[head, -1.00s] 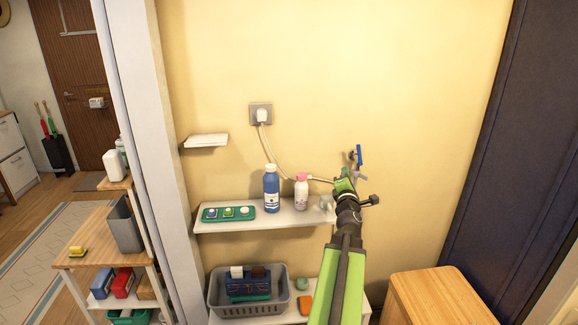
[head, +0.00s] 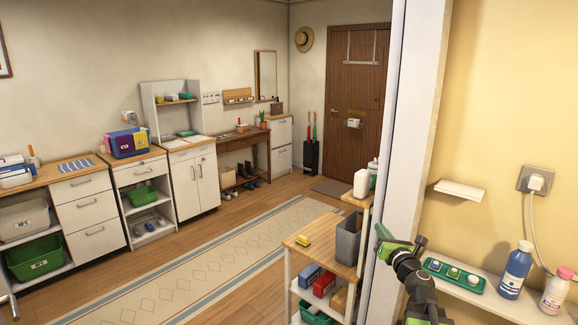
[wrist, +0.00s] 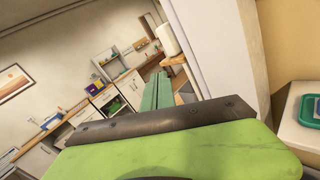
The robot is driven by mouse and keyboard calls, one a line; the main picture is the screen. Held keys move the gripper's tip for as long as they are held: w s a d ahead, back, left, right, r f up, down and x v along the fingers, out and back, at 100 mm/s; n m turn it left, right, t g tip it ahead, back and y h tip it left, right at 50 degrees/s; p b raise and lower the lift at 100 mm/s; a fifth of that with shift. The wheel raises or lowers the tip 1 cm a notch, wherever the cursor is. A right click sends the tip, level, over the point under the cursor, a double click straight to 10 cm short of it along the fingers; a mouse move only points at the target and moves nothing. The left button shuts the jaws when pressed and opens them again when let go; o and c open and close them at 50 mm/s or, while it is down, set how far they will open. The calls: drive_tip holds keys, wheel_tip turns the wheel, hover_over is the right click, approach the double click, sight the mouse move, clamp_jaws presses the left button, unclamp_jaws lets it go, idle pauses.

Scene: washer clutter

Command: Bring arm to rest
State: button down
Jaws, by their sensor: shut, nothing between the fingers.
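My arm rises from the bottom right of the head view. My gripper (head: 381,233) is at its upper end, raised and pointing left, in front of the white wall edge and close to the left end of the wall shelf (head: 481,290). In the wrist view its two green fingers (wrist: 157,92) lie side by side, shut, with nothing between them. The fingers point toward the far room. Nothing visibly touches the gripper.
A green tray (head: 455,276), a blue bottle (head: 515,270) and a pink-and-white bottle (head: 555,294) stand on the shelf right of my arm. A small wooden-topped rack (head: 322,240) with a grey bin (head: 348,239) stands to the left. The rug (head: 190,270) and floor beyond are clear.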

drive_tip(key=s+a+f+n+g+y, duration=0.1)
drive_tip(key=a+f+n+g+y, duration=0.2)
drive_tip(key=a+n, duration=0.45)
drive_tip(key=s+a+f+n+g+y, duration=0.15)
drive_tip(key=a+f+n, duration=0.3)
drive_tip(key=a, duration=0.65)
drive_tip(key=s+a+f+n+g+y, duration=0.1)
drive_tip(key=a+f+n+g+y, duration=0.25)
drive_tip(key=a+n, duration=0.5)
drive_tip(key=s+a+f+n+g+h, duration=0.35)
drive_tip(key=s+f+n+g, duration=0.25)
drive_tip(key=s+f+n, duration=0.3)
drive_tip(key=s+d+f+n+g+h, duration=0.4)
drive_tip(key=s+d+n+h, duration=0.1)
drive_tip(key=s+d+n, duration=0.3)
drive_tip(key=shift+s+d+f+n, duration=0.15)
drive_tip(key=shift+d+f+n, duration=0.1)
drive_tip(key=shift+d+n, duration=0.55)
